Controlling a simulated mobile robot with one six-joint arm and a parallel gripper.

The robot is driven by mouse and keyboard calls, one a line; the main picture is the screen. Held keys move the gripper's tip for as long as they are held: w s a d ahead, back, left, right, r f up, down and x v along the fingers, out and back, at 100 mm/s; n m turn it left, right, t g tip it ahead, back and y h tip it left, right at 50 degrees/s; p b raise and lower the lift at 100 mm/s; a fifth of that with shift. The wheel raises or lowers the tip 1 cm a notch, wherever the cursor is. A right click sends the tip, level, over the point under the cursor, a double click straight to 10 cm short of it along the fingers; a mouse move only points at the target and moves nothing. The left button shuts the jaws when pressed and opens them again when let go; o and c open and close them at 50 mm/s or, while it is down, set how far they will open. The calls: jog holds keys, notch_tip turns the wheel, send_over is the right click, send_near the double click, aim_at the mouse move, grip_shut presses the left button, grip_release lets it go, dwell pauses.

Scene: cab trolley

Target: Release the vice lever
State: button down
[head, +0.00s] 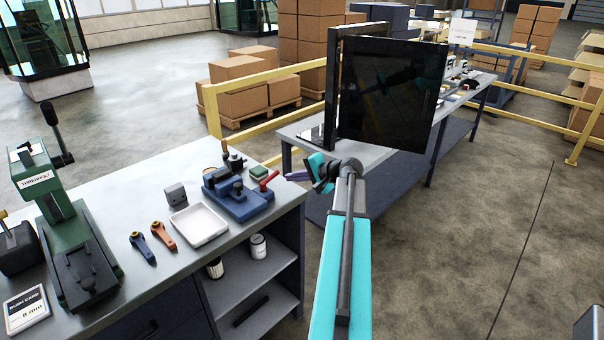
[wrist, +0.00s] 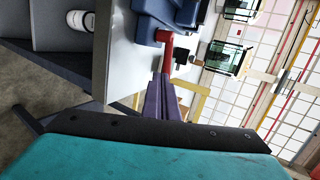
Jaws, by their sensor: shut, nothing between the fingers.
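The blue vice (head: 238,197) stands at the right end of the grey bench. Its red lever (head: 268,181) sticks out on the right side, angled up to the right. My gripper (head: 289,176) is just right of the lever, past the bench's edge, its purple fingers shut and empty. In the wrist view the fingertips (wrist: 163,79) point at the red lever (wrist: 167,50), which lines up with them in front of the blue vice (wrist: 145,25). Whether they touch the lever I cannot tell.
A white tray (head: 199,226), an orange lever-shaped part (head: 163,235) and a dark blue one (head: 142,247) lie left of the vice. A green press (head: 75,235) stands further left. A dark screen (head: 390,95) rises behind my arm on a second bench. Floor at the right is clear.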

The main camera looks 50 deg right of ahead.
jog(key=shift+w+r+p+x, duration=0.15)
jog(key=shift+p+x, duration=0.1)
jog(key=shift+x, duration=0.6)
jog(key=shift+r+p+x, duration=0.15)
jog(key=shift+p+x, duration=0.15)
jog(key=shift+x, duration=0.6)
jog(key=shift+w+r+p+x, duration=0.15)
jog(key=shift+p+x, duration=0.1)
jog(key=shift+x, duration=0.6)
jog(key=shift+s+r, duration=0.1)
